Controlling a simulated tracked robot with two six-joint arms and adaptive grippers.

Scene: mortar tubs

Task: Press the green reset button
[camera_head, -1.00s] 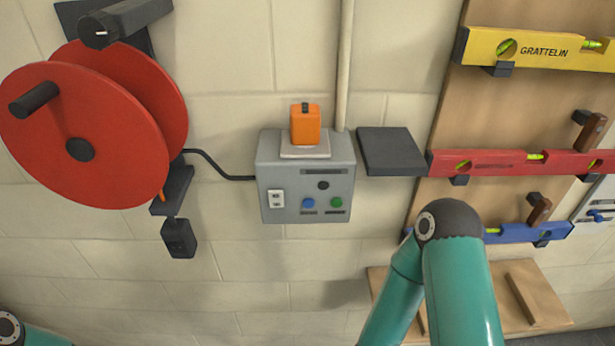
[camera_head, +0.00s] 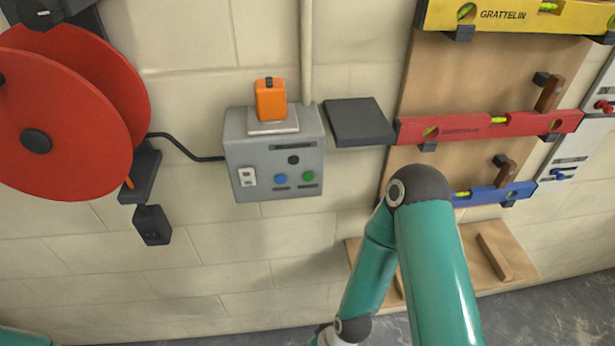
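The green reset button (camera_head: 309,176) is a small round button on the lower right of the front of a grey control box (camera_head: 262,185). The box is fixed to the pale block wall. A blue button (camera_head: 280,179) sits just left of the green one, a black round knob (camera_head: 293,160) is above them, and a white switch (camera_head: 246,177) is at the left. My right arm, teal, stands to the right of and below the box. Neither gripper shows; only a sliver of my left arm is at the bottom left corner.
An orange device (camera_head: 270,100) sits on top of the box. A dark shelf (camera_head: 359,122) juts out at its right. A red cable reel (camera_head: 60,120) hangs at left, with a black cable (camera_head: 185,150) to the box. Yellow, red (camera_head: 470,130) and blue levels hang at right.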

